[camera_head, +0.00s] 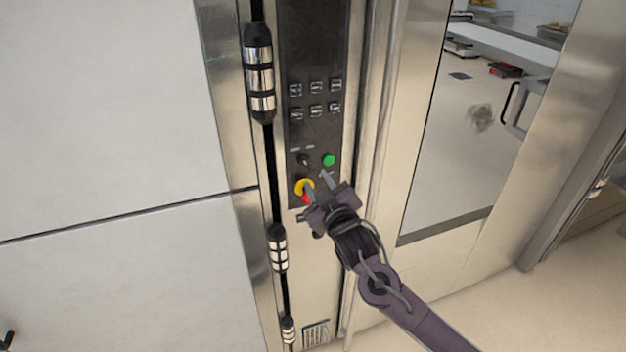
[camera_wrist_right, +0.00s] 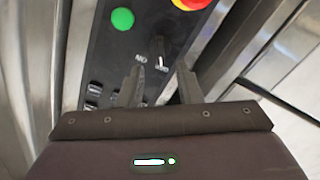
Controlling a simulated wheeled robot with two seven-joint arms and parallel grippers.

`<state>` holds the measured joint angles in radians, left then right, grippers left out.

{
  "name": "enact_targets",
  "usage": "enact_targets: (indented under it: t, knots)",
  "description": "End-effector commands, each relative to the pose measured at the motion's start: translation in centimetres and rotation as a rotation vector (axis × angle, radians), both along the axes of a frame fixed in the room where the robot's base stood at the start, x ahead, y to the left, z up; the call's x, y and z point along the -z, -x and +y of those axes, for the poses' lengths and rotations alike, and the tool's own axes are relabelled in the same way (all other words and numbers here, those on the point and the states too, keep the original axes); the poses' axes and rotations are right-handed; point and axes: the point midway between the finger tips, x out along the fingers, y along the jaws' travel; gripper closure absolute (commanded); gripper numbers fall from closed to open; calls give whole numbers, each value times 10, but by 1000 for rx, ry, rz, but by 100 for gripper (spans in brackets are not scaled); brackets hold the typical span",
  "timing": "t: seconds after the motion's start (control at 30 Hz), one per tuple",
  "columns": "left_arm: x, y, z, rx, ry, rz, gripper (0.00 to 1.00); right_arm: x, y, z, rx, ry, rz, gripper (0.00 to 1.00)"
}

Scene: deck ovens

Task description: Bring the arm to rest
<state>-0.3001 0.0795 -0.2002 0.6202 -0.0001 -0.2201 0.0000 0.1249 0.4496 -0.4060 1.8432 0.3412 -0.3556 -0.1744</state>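My right arm (camera_head: 425,322) reaches up from the lower right in the head view. Its gripper (camera_head: 317,183) is in front of the lower part of the dark control panel (camera_head: 312,55). In the right wrist view the two fingers of the right gripper (camera_wrist_right: 160,84) stand apart with nothing between them. They point toward a black rotary switch (camera_wrist_right: 157,50); I cannot tell whether they touch the panel. My left gripper is not in view.
A green button (camera_head: 328,160) and a red and yellow emergency button (camera_head: 304,188) are close to the fingers. A door with a glass window (camera_head: 470,130) is to the right. Open floor (camera_head: 510,310) shows at lower right.

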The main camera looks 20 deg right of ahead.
Motion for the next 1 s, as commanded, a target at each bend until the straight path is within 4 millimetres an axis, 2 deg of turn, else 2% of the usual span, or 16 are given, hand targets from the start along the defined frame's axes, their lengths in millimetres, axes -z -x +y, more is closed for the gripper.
enact_targets:
  t: [0.2, 0.6, 0.7, 0.77, 0.87, 0.97, 1.0]
  knots:
    - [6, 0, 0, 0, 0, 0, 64, 0, 16, -1, 0, 0, 0, 68]
    - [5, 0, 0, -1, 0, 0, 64, 0, 16, -1, 0, 0, 0, 68]
    - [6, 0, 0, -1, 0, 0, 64, 8, 16, -2, 4, -1, 14, 68]
    - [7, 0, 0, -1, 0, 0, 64, 25, 14, -6, 11, -1, 41, 68]
    - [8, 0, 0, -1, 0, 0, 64, 76, 13, -16, 33, -2, 126, 68]
    - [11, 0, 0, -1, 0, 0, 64, 148, 20, -29, 61, -8, 247, 68]
    - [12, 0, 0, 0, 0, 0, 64, 178, 26, -34, 72, -12, 298, 68]
